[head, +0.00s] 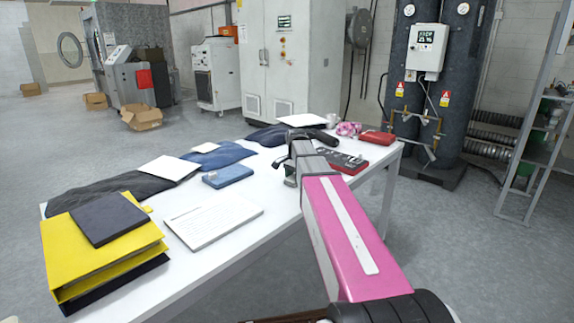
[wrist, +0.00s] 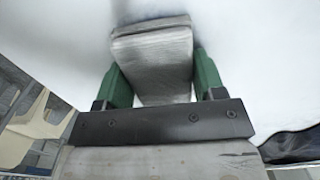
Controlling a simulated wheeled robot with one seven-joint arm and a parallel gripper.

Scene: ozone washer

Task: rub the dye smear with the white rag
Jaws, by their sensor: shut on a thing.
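My gripper (wrist: 162,78) has its green fingers on both sides of a pale grey-white folded pad, which looks like the white rag (wrist: 150,45). The rag's far end is against or just above a white surface; I cannot tell if it touches. In the head view my gripper (head: 291,172) is over the right half of the white table (head: 275,205), and my pink arm hides part of the tabletop. The rag is not clear in that view. I cannot make out the dye smear in either view.
Near my gripper are a blue box (head: 228,176), folded jeans (head: 222,157) and a black-red device (head: 343,161). A red pouch (head: 377,138) and pink patterned cloth (head: 348,129) lie at the far right.

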